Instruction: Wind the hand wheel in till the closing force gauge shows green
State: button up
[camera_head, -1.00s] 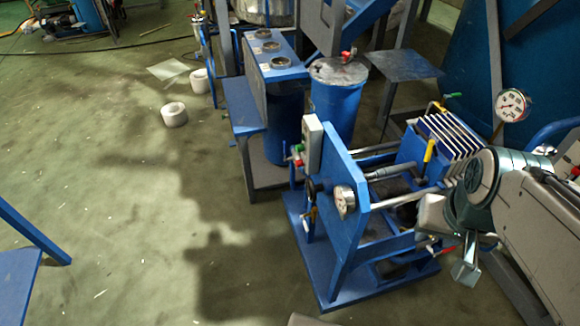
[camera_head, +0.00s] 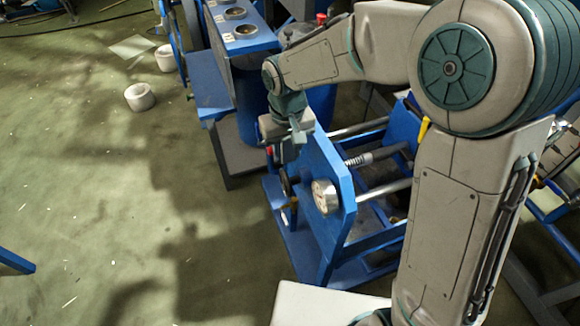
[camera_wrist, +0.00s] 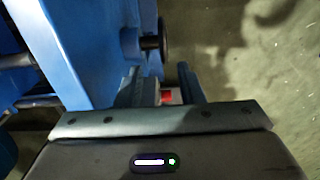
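The blue end plate of the press (camera_head: 322,165) stands upright in the head view, with a round pale gauge (camera_head: 325,197) on its face. The gauge's needle and colours are too small to read. A dark hand wheel (camera_head: 286,182) sits on the plate's left side, seen nearly edge-on. It also shows in the wrist view as a dark disc (camera_wrist: 161,38) on a short shaft. My gripper (camera_head: 283,150) is above the wheel in the head view, apart from it. In the wrist view its two fingers (camera_wrist: 161,85) are spread, with a small red spot between them.
The press's rods and blue frame (camera_head: 375,215) lie to the right of the plate, partly behind my arm. A blue bench (camera_head: 210,88) stands behind on the left. White rolls (camera_head: 140,97) lie on the floor. The floor at left is open.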

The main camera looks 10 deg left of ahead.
aim_at(285, 183)
jog(key=shift+w+a+f, duration=0.25)
jog(key=shift+a+f, duration=0.25)
jog(key=shift+f, duration=0.15)
notch_tip(285, 183, down, 13)
jog(key=shift+f+b, duration=0.1)
jog(key=shift+b, duration=0.5)
grip_shut()
